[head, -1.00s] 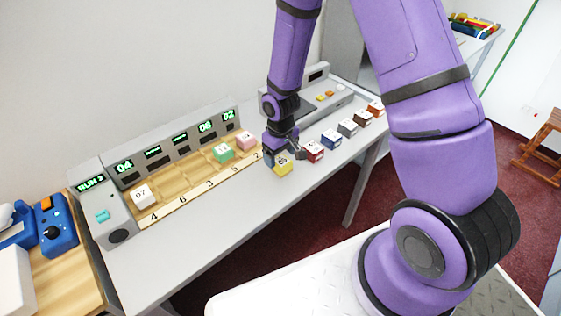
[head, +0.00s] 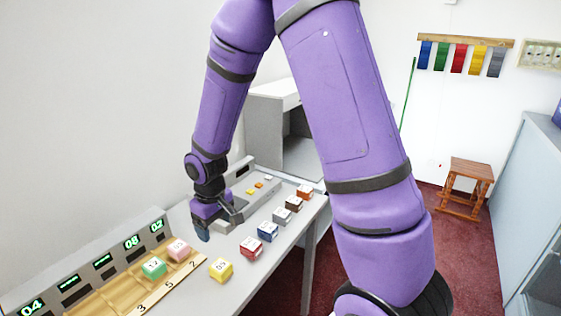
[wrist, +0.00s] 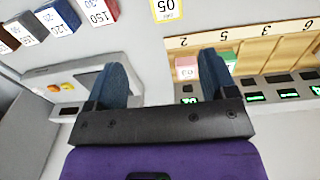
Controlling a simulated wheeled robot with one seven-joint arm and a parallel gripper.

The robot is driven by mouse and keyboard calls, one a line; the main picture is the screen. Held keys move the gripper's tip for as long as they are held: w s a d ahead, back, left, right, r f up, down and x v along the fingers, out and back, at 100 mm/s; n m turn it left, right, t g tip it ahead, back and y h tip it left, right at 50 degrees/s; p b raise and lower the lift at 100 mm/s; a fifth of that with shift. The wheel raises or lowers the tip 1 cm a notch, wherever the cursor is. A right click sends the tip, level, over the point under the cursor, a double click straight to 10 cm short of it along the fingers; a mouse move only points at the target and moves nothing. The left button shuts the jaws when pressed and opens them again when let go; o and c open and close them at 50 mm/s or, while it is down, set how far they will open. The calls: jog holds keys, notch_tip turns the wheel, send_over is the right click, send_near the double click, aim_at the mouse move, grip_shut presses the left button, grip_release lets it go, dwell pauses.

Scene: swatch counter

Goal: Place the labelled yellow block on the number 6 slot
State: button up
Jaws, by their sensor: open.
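The yellow block (head: 220,268) with a white label stands on the grey counter, in front of the slot tray's right end. In the wrist view the yellow block (wrist: 167,10) is cut by the top edge, its label reading 05 upside down. My gripper (head: 217,228) is open and empty, behind and above the block and apart from it. In the wrist view my gripper (wrist: 165,78) has its blue fingers spread.
The wooden tray (head: 196,258) holds a pink block (head: 179,250) by label 2 and a green block (head: 154,268) by label 5. Green displays stand behind it. Red (head: 251,247), blue (head: 268,231), grey, brown and orange blocks line the counter to the right.

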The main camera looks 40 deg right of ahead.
jog(key=s+d+r+m+t, duration=0.15)
jog(key=s+r, duration=0.25)
jog(key=r, duration=0.5)
jog(key=s+d+r+t, duration=0.15)
jog(key=s+r, duration=0.25)
jog(key=r, duration=0.5)
jog(key=s+d+r+m+t, duration=0.1)
jog(key=s+d+r, duration=0.1)
jog(key=s+r, duration=0.7)
jog(key=s, duration=0.5)
jog(key=shift+d+r+m+t, duration=0.15)
jog(key=shift+r+m+t, duration=0.05)
jog(key=shift+m+t, duration=0.2)
jog(key=shift+o, duration=0.5)
jog(key=shift+s, duration=0.45)
